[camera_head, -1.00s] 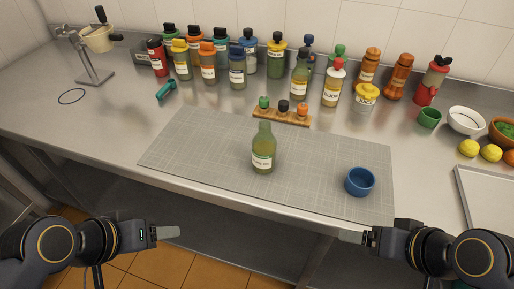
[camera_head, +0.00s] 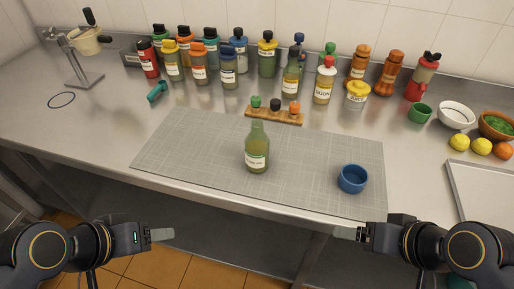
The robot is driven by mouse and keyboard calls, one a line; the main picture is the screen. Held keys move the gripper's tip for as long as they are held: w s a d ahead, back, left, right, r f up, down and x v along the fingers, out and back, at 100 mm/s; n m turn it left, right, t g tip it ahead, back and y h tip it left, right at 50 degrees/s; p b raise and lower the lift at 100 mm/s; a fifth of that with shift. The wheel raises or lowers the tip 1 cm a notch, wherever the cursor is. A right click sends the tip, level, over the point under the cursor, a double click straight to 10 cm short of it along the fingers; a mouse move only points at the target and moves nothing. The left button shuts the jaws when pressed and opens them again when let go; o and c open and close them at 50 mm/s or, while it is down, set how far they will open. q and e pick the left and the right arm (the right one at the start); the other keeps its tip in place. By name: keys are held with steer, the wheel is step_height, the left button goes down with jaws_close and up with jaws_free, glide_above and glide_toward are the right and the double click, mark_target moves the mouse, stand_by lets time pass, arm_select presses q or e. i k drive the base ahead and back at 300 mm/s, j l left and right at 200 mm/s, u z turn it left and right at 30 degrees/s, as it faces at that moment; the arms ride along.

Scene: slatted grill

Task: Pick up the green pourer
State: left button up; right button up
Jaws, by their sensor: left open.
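The green pourer (camera_head: 256,102) stands in the left place of a small wooden rack (camera_head: 287,119) at the back of the grey mat. A black pourer (camera_head: 275,104) and an orange pourer (camera_head: 294,107) stand beside it in the same rack. My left gripper (camera_head: 162,234) is open and empty at the front left, off the counter's front edge and far from the rack. My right gripper (camera_head: 345,232) is at the front right, also far from the rack. It shows edge-on, so its jaw opening cannot be made out.
A green glass bottle (camera_head: 257,150) stands on the grey mat (camera_head: 200,150) in front of the rack. A blue cup (camera_head: 353,179) stands at the mat's right. Several bottles and shakers line the wall behind the rack. A teal tool (camera_head: 157,92) lies left of the mat.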

mark_target(255, 100)
steer(key=i+u, duration=0.1)
steer(key=u, duration=0.3)
steer(key=i+j+u, duration=0.1)
steer(key=u, duration=0.3)
steer(key=i+u, duration=0.15)
steer(key=u, duration=0.25)
